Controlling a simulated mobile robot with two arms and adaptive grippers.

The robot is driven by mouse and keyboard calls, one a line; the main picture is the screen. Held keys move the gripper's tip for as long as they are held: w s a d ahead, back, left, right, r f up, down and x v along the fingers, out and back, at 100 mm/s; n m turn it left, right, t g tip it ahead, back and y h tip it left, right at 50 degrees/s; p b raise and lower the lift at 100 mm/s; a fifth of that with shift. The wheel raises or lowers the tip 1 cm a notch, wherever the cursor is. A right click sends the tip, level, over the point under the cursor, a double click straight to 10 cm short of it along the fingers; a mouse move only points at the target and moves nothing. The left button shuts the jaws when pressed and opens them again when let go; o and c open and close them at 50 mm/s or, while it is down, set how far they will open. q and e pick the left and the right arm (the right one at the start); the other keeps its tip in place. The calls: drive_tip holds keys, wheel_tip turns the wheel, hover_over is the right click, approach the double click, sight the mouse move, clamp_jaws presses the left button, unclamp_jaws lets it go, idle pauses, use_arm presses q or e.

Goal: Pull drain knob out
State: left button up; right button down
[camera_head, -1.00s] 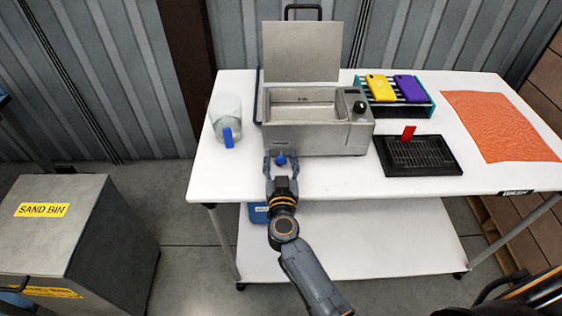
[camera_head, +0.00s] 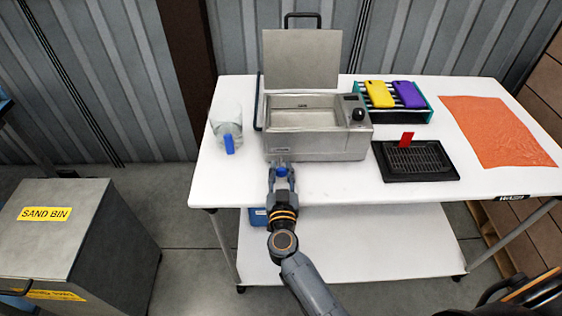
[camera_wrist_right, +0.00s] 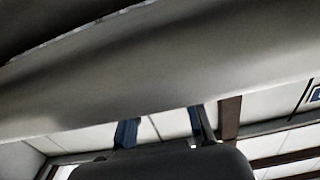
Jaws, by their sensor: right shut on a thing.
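The grey metal bath with its lid raised (camera_head: 318,142) stands on the white table. The small blue drain knob (camera_head: 281,172) is at the lower front left of the bath. My right gripper (camera_head: 281,167) is in front of the bath, with its fingers on both sides of the knob, shut on it. In the right wrist view, the two fingers (camera_wrist_right: 163,125) show below a broad grey surface, and the knob cannot be made out there. Whether the knob stands out from the bath's front is too small to tell. My left gripper is not in view.
A clear jug with a blue handle (camera_head: 226,122) stands left of the bath. To the right are a rack (camera_head: 428,108) with yellow and purple phones, a black tray (camera_head: 414,172) with a red piece, and an orange cloth (camera_head: 497,132). The table's front strip is clear.

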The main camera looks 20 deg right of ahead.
drive_tip(key=shift+s+a, duration=0.1)
drive_tip(key=shift+s, duration=0.15)
drive_tip(key=c, duration=1)
unclamp_jaws()
drive_tip(key=v, duration=0.7)
drive_tip(key=shift+s+a, duration=0.1)
drive_tip(key=shift+s, duration=0.15)
drive_tip(key=shift+r, duration=0.1)
